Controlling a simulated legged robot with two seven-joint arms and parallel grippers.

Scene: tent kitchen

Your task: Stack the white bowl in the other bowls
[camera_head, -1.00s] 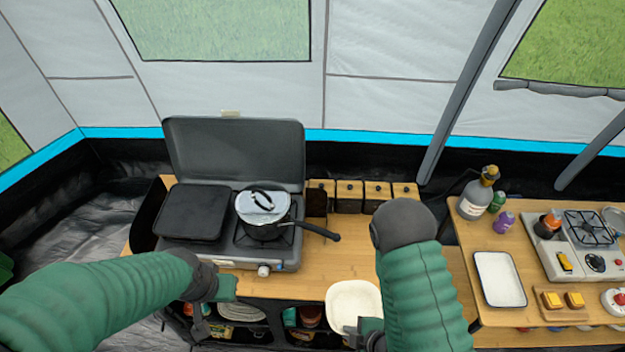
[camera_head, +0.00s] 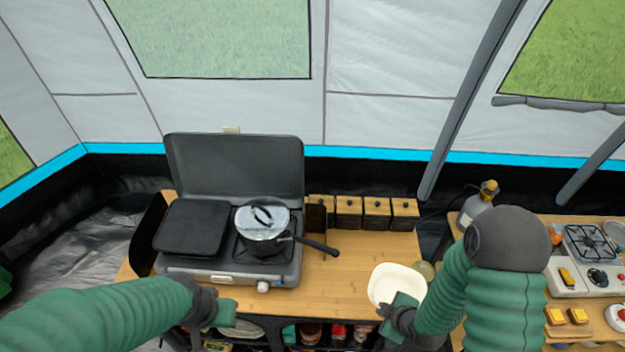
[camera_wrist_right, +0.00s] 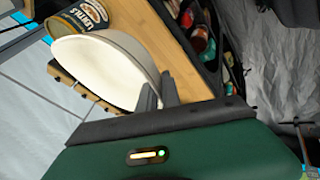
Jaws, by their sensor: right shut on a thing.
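The white bowl (camera_head: 396,284) is at the front right of the wooden counter in the head view. My right gripper (camera_head: 392,312) is shut on its near rim. In the right wrist view the bowl (camera_wrist_right: 98,72) is tilted, with its rim between the dark fingers (camera_wrist_right: 160,95). I cannot tell whether it touches the counter. My left gripper (camera_head: 226,312) is at the counter's front edge below the stove, apart from the bowl; its fingers are not clear. Pale stacked dishes (camera_head: 240,329) show on the shelf below, partly hidden; I cannot tell whether they are the other bowls.
A camping stove (camera_head: 228,262) with a lidded pot (camera_head: 262,228) takes up the left of the counter (camera_head: 340,275). Several wooden-fronted canisters (camera_head: 349,212) stand behind. A can (camera_wrist_right: 82,17) is close to the bowl in the wrist view. A second table on the right holds a burner (camera_head: 590,240).

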